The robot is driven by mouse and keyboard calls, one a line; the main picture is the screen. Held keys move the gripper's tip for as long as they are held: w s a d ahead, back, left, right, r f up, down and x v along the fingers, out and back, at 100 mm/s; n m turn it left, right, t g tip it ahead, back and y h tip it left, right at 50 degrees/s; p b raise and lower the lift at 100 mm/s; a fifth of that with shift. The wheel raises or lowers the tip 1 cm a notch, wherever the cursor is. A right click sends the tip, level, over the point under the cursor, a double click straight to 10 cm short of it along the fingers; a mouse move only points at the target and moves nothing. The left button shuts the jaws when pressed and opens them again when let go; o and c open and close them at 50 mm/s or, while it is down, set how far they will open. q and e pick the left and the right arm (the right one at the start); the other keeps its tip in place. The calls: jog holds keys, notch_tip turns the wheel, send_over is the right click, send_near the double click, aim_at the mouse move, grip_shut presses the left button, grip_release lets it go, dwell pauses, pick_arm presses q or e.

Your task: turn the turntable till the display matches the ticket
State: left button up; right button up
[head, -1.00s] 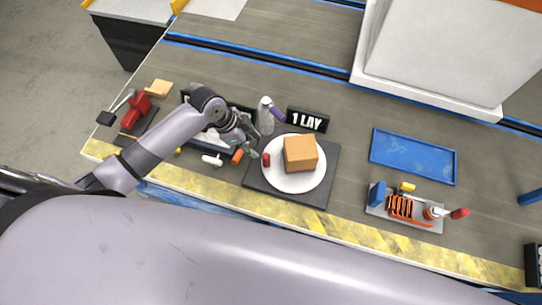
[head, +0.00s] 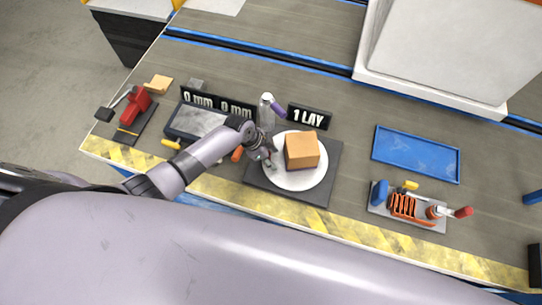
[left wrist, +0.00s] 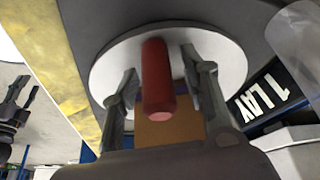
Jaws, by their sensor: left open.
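The turntable is a white round plate (head: 290,183) on a dark square base (head: 258,180). A brown-orange box (head: 302,150) sits on the plate. A red upright peg (left wrist: 157,80) stands on the plate in the left wrist view. My left gripper (head: 268,163) is at the plate's left side. In the left wrist view its open fingers (left wrist: 159,66) are on either side of the peg, with gaps visible. A black display (head: 308,117) behind the turntable reads "1 LAY". Another black display (head: 217,103) reads "0 mm 0 mm". I cannot identify the ticket. A dark two-pronged gripper, apparently my right (left wrist: 20,100), shows at the left wrist view's left edge.
A red clamp-like device (head: 135,105) is at far left. A blue tray (head: 416,154) and a tool plate with an orange coil (head: 403,206) are at right.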

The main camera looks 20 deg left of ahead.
pick_arm(q)
grip_shut()
dwell(0.5)
dwell(0.3)
